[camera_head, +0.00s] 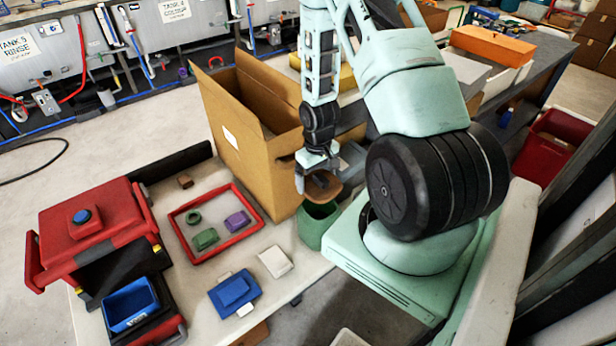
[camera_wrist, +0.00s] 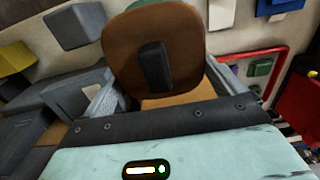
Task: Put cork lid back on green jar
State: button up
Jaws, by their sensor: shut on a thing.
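The cork lid (camera_head: 325,188) is a brown disc, just above the mouth of the green jar (camera_head: 315,228) in the head view. The jar stands upright at the table's edge beside the cardboard box. The lid looks tilted, and I cannot tell whether it touches the rim. My gripper (camera_head: 318,172) is shut on the lid. In the wrist view the lid (camera_wrist: 130,45) shows its broad face with a dark knob (camera_wrist: 154,66), between the two grey fingers of my gripper (camera_wrist: 165,85). The jar is not clearly visible there.
A tall open cardboard box (camera_head: 245,150) stands close to the left of my gripper. A red-rimmed tray (camera_head: 243,236) holds small green and purple pieces. A red toolbox (camera_head: 95,225), a blue bin (camera_head: 130,305) and a blue block (camera_head: 234,293) are further left.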

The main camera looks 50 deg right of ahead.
jog(key=shift+f+b, duration=2.5)
jog(key=shift+f, duration=0.7)
jog(key=shift+f, duration=0.15)
jog(key=o, duration=0.6)
jog(key=shift+r+p, duration=2.65)
jog(key=shift+r, duration=0.9)
grip_shut()
